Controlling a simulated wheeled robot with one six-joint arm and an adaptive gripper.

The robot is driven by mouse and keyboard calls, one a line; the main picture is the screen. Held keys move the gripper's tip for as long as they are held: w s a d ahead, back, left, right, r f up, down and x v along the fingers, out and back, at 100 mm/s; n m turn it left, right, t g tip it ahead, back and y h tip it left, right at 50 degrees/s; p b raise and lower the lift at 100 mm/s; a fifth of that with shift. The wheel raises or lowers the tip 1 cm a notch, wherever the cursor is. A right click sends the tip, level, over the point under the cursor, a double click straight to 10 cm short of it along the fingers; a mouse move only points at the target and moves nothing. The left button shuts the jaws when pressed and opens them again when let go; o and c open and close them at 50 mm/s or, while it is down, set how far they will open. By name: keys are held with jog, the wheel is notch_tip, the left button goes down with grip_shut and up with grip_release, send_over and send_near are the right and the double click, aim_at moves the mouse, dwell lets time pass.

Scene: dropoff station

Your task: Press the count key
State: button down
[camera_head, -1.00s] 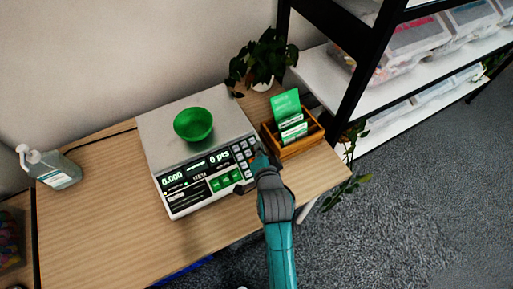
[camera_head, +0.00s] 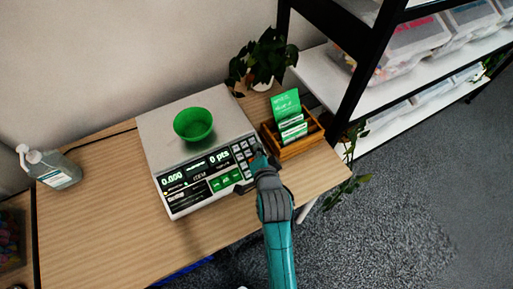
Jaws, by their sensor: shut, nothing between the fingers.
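A counting scale (camera_head: 158,151) with a grey weighing plate stands on the wooden table. A green bowl (camera_head: 194,124) sits on its plate. Its front panel (camera_head: 196,182) shows lit displays reading "0.000" and "0 pts". Green keys (camera_head: 224,181) lie at the lower right of the panel, and a grey keypad (camera_head: 243,150) is above them. My gripper (camera_head: 249,172) is shut and empty at the right end of the panel, beside the green keys and over the keypad's edge. I cannot tell whether its tips touch a key. The key labels are too small to read.
A wooden box (camera_head: 300,143) with green cards stands just right of my gripper. A potted plant (camera_head: 262,58) is behind it. A pump bottle (camera_head: 52,168) stands at the left on the table (camera_head: 100,225). A black-framed shelf (camera_head: 360,80) rises at the right.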

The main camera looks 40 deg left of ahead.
jog(key=shift+f, duration=0.15)
dwell(0.3)
jog(key=shift+s+d+r, duration=0.1)
jog(key=shift+d+r, duration=0.15)
jog(key=shift+r, duration=0.45)
jog(key=shift+s+d+r, duration=0.15)
jog(key=shift+d+r, duration=0.15)
jog(key=shift+r, duration=0.45)
jog(key=shift+s+d+r, duration=0.1)
jog(key=shift+d+r, duration=0.25)
jog(key=shift+r, duration=0.45)
jog(key=shift+s+d+r, duration=0.15)
jog(key=shift+d+r, duration=0.15)
jog(key=shift+r, duration=0.45)
